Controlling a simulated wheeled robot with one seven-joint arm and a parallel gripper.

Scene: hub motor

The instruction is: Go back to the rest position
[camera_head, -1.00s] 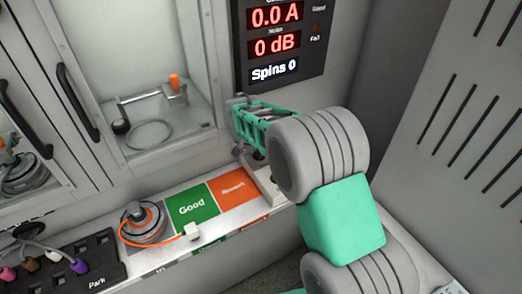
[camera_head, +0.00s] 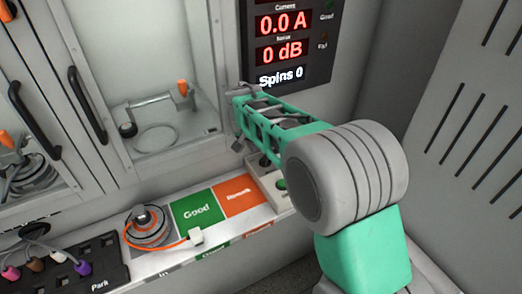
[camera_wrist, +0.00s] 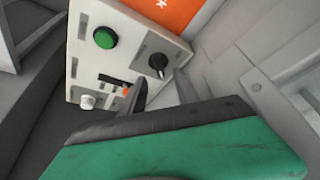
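My gripper (camera_head: 238,118) is at the end of my green and grey arm, in front of the test bench and below the display. Its two grey finger parts look spread apart, with nothing seen between them. A hub motor (camera_head: 148,228) with an orange cable sits on the ledge at the left, apart from my gripper. Its cable runs to a white connector (camera_head: 196,236) by the green Good field (camera_head: 196,209). The control box (camera_wrist: 128,60) with a green button and a black knob fills the wrist view's upper middle, close to my gripper.
The display (camera_head: 285,45) reads 0.0 A, 0 dB and Spins 0. A glazed cabinet (camera_head: 190,60) with an orange-handled clamp inside stands behind the ledge. The orange field (camera_head: 238,195) is bare. A black Park rack (camera_head: 100,262) with coloured plugs is at lower left. A slotted grey panel (camera_head: 470,120) stands right.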

